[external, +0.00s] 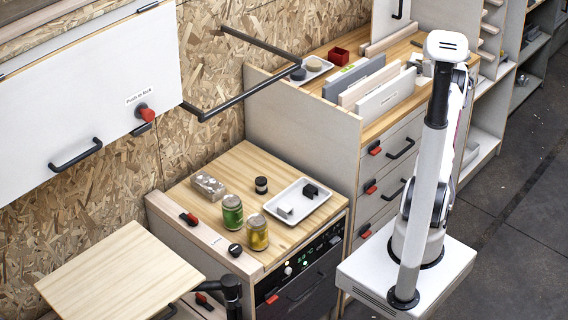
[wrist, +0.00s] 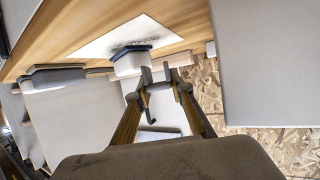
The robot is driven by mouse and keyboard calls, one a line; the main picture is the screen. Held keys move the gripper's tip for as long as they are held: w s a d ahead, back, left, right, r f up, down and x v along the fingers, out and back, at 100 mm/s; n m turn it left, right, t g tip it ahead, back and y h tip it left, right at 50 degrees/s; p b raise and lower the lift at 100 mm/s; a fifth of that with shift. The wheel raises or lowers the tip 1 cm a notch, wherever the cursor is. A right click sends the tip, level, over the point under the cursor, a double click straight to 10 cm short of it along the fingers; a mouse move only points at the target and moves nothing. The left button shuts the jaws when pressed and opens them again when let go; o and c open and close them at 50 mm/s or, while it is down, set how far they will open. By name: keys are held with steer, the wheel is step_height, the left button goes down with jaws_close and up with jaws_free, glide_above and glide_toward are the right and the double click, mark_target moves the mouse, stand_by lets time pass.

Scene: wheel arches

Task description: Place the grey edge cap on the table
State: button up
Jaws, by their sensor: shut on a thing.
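My gripper (wrist: 163,82) is in the lower middle of the wrist view, shut on a small grey piece. The piece is mostly hidden by the fingers, and I cannot tell for sure whether it is the grey edge cap. In the external view my gripper is largely hidden behind my own arm at the right. A light grey block (external: 285,211) and a black block (external: 310,191) sit apart on a white tray (external: 289,221) on the wooden counter (external: 240,166). A bare wooden table top (external: 120,275) is at the lower left.
A black rail (external: 250,88) juts from the wall.

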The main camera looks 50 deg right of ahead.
steer(key=shift+r, duration=2.8)
steer(key=shift+r, duration=0.1)
